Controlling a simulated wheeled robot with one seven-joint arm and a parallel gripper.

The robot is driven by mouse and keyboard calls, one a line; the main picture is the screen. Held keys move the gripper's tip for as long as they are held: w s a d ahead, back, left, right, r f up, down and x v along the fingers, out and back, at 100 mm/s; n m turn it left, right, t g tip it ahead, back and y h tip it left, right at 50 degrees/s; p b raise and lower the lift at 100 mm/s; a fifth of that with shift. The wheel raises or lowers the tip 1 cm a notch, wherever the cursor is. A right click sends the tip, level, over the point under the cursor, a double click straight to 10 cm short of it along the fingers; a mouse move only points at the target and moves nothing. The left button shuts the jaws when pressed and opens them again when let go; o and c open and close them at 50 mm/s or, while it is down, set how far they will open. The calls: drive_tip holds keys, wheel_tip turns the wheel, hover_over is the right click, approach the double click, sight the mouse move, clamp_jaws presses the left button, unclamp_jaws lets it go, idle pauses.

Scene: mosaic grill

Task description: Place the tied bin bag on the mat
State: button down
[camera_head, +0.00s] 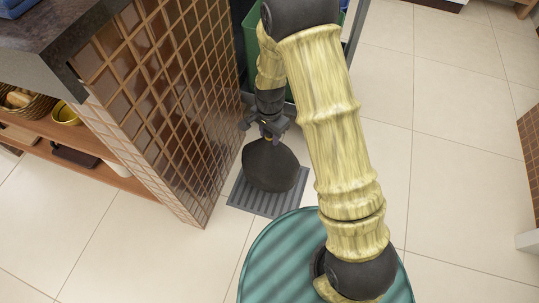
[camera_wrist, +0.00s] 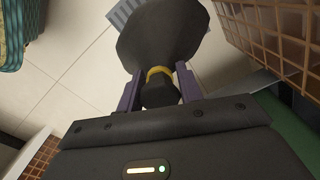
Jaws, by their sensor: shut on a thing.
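The tied bin bag (camera_head: 271,168) is dark grey and rounded, with a yellow tie round its neck. In the head view it hangs upright below my gripper (camera_head: 268,130), over the grey ribbed mat (camera_head: 256,200). I cannot tell whether its underside touches the mat. A corner of the mat (camera_wrist: 121,13) shows past the bag there. The bag hides much of the mat.
A brown tiled counter side (camera_head: 160,90) stands close left of the bag and mat. A green bin (camera_head: 251,38) is behind my arm. Wooden shelves (camera_head: 75,145) with a basket and bowl are at the left. Pale tiled floor (camera_head: 440,150) is clear to the right.

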sight(270, 146)
drive_tip(key=shift+w+f, duration=0.1)
drive_tip(key=shift+f, duration=0.5)
wheel_tip(270, 146, down, 5)
drive_tip(key=b, duration=0.3)
drive_tip(key=shift+a, duration=0.1)
drive_tip(key=shift+f, duration=0.1)
drive_tip(key=c, duration=0.9)
unclamp_jaws()
